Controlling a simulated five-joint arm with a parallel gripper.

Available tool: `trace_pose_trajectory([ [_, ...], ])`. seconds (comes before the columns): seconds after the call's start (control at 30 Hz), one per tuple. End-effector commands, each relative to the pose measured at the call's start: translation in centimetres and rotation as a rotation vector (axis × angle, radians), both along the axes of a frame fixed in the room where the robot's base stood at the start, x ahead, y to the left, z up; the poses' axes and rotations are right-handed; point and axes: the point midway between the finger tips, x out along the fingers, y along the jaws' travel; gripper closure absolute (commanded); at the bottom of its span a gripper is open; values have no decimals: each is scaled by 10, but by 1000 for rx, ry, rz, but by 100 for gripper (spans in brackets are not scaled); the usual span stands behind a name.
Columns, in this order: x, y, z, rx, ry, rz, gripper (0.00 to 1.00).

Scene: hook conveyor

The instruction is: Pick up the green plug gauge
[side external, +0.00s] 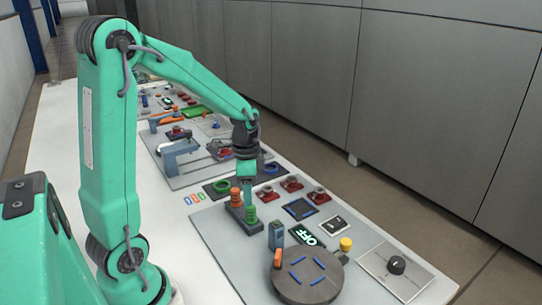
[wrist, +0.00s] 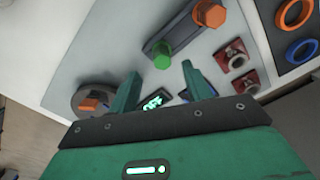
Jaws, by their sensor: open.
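The green plug gauge (side external: 251,215) stands upright in a dark holder block (side external: 240,217), beside an orange plug gauge (side external: 236,196) in the same block. The green plug gauge also shows in the wrist view (wrist: 162,61), just beyond the fingertips and roughly between their lines. My gripper (side external: 247,190) is above the holder, close to the green gauge, pointing down. In the wrist view its two fingers (wrist: 160,69) are apart with nothing between them. The orange gauge (wrist: 209,14) is farther up in the wrist view. Whether a finger touches the green gauge cannot be told.
A grey turntable (side external: 318,288) with an orange piece, a blue-grey block (side external: 276,235) and an OFF display (side external: 306,235) are in front. Several red fixtures (side external: 292,184) stand to the right.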

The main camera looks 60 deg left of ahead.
Motion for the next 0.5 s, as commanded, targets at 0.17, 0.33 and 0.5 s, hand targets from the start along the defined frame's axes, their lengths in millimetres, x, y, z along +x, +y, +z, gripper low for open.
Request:
trace_pose_trajectory([
  [0.17, 0, 0, -2, 0, 1, -1, 51],
  [0.33, 0, 0, -14, -1, 3, 0, 51],
  [0.5, 0, 0, -25, -1, 3, 0, 51],
])
